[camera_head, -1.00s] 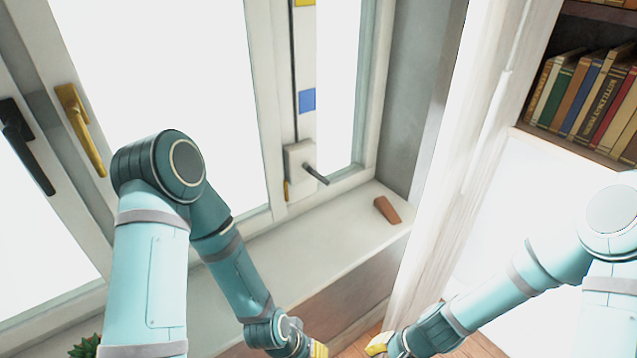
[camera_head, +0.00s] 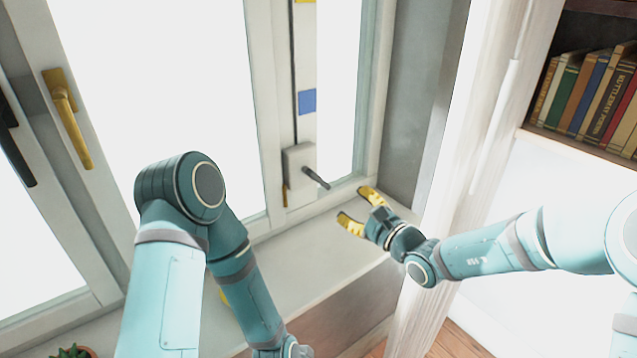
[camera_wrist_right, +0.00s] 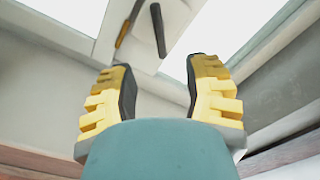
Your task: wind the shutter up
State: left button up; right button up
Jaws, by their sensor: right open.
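A small pale winder box (camera_head: 299,165) sits low on the window frame, with a dark crank handle (camera_head: 316,178) sticking out to the lower right. The handle also shows at the top of the right wrist view (camera_wrist_right: 158,30). My right gripper (camera_head: 358,208) has yellow padded fingers, spread apart and empty. It is over the sill, just below and right of the handle, not touching it. In the wrist view the open fingers (camera_wrist_right: 163,75) point toward the box. My left arm reaches down to the bottom edge; its gripper does not clearly show.
A strip with a blue patch (camera_head: 307,102) runs above the box. Yellow (camera_head: 70,120) and black (camera_head: 14,135) window handles are at left. The sill (camera_head: 310,255) is mostly bare, with a plant (camera_head: 72,352) at lower left. A small yellow bit shows beside my left arm.

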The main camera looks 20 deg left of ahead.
aim_at(321, 181)
jog(key=b+x, duration=0.1)
jog(key=x, duration=1.2)
jog(key=shift+w+a, duration=0.1)
jog(key=shift+a, duration=0.05)
grip_shut()
